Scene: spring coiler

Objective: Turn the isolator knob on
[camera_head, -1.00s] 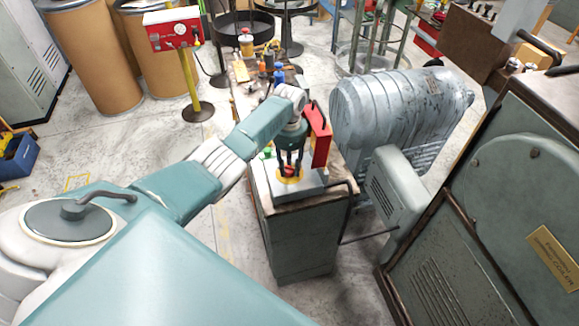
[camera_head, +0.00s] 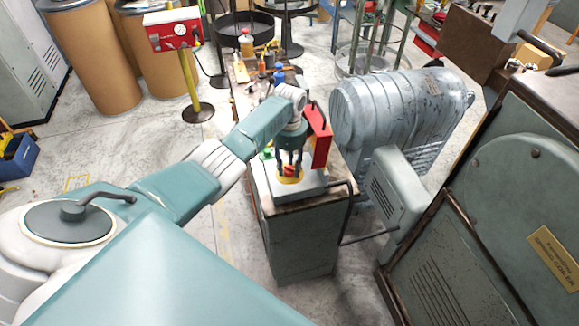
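The red isolator knob (camera_head: 291,170) sits on a round yellow plate (camera_head: 288,180) on top of the grey cabinet. My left gripper (camera_head: 290,167) points straight down over it, its dark fingers around the knob and seemingly closed on its sides. The fingers hide part of the knob, so its exact angle is hard to read. My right gripper is not in view.
A red box (camera_head: 320,136) stands upright close to the right of the gripper. A small green button (camera_head: 267,153) is to its left. A large grey motor housing (camera_head: 395,110) is to the right. Bottles and tools clutter the bench behind.

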